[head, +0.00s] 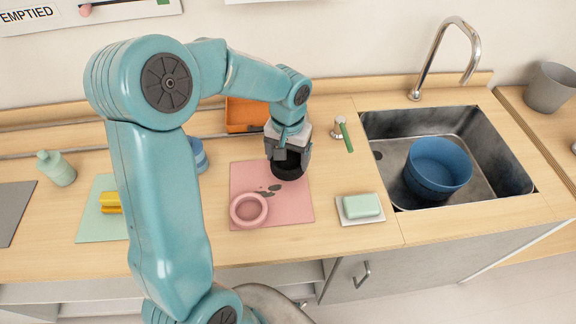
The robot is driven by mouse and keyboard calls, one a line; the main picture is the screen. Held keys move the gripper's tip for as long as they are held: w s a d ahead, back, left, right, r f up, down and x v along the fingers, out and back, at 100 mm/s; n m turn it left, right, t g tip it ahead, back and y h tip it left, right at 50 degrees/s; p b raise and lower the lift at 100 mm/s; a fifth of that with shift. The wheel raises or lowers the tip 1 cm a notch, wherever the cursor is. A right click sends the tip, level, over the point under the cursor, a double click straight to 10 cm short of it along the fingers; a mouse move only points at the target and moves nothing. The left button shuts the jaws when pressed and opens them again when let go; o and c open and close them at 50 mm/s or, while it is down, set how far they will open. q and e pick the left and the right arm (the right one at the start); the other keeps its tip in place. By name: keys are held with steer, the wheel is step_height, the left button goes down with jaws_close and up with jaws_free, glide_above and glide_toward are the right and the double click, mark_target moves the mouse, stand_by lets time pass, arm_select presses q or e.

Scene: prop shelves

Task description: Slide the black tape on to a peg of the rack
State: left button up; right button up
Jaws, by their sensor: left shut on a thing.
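The black tape (288,172) is a dark round shape at the upper right of the pink mat. My left gripper (288,158) reaches down over it and is shut on it. The gripper hides part of the tape, and I cannot tell whether the tape touches the mat. I cannot make out a rack with pegs in the head view. My right gripper is not in view.
A pink ring (249,210) lies on the pink mat (296,211). An orange tray (240,116) stands behind my arm. Soap (361,206) lies on a white dish at right. A blue bowl (437,168) sits in the sink (375,128). A yellow block (110,202) is at left.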

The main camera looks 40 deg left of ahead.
arm_select(q)
step_height(320, 180, down, 4)
steer(key=shift+f, duration=0.2)
steer(key=shift+f+b, duration=0.2)
steer(key=shift+b, duration=0.1)
steer(key=o, duration=0.9)
steer(key=shift+r, duration=0.1)
steer(key=shift+r+p, duration=0.15)
steer(key=shift+p, duration=0.35)
steer(key=r, duration=1.6)
steer(key=shift+d+b, duration=0.2)
steer(key=shift+b, duration=0.2)
